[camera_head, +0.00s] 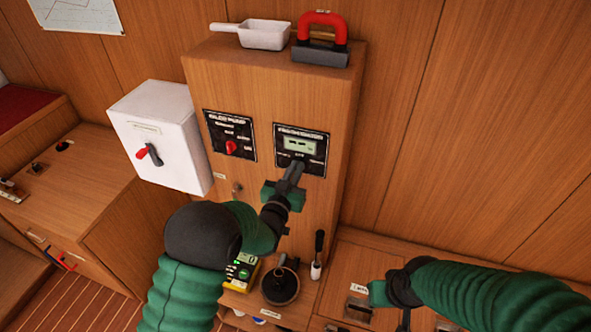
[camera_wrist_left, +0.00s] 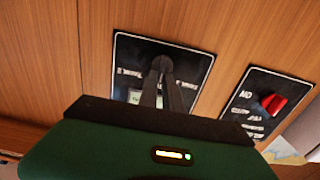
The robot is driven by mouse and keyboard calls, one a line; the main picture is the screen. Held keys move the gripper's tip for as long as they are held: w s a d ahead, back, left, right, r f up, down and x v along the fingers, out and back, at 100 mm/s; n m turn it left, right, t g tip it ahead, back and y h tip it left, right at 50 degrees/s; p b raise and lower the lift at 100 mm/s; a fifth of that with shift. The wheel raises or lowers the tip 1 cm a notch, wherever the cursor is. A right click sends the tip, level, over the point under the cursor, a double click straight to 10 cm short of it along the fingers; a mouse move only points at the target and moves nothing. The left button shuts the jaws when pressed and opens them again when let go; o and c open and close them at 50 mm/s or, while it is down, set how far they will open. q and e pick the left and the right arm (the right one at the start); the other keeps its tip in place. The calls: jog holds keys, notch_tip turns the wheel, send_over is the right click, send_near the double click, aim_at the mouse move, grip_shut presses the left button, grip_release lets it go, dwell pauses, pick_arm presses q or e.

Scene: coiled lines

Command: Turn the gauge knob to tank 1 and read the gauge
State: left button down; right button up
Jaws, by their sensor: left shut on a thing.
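The gauge panel (camera_head: 287,138) is a black plate with a lit display (camera_head: 300,146) on the front of the wooden cabinet. The display's small reading is not legible. My left gripper (camera_head: 298,167) reaches up to the panel's lower part, its fingers shut on the gauge knob, which they hide. In the left wrist view the two fingers (camera_wrist_left: 163,68) meet at the panel (camera_wrist_left: 195,62) and cover part of its display. The knob's setting cannot be read. My right gripper (camera_head: 366,294) is low at the right, above the counter; its fingers are unclear.
A second black panel with a red knob (camera_head: 231,147) is left of the gauge. A white box (camera_head: 160,130) with a red and black switch juts out further left. A yellow meter (camera_head: 240,271), a black round object (camera_head: 280,286) and a lever (camera_head: 318,255) stand below.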

dwell(0.3)
pick_arm(q)
jog(key=shift+w+a+f+n+b, duration=0.1)
jog(key=shift+a+n+b, duration=0.1)
jog(key=shift+n+b, duration=1.05)
jog(key=shift+w+a+f+n+b, duration=0.15)
jog(key=shift+n+b, duration=0.6)
jog(key=shift+n, duration=1)
jog(key=shift+s+a+f+n+b, duration=0.1)
jog(key=shift+a+n+b, duration=0.15)
jog(key=shift+n+b, duration=1)
jog(key=shift+n, duration=0.35)
jog(key=c, duration=1.5)
grip_release()
jog(key=shift+w, duration=0.1)
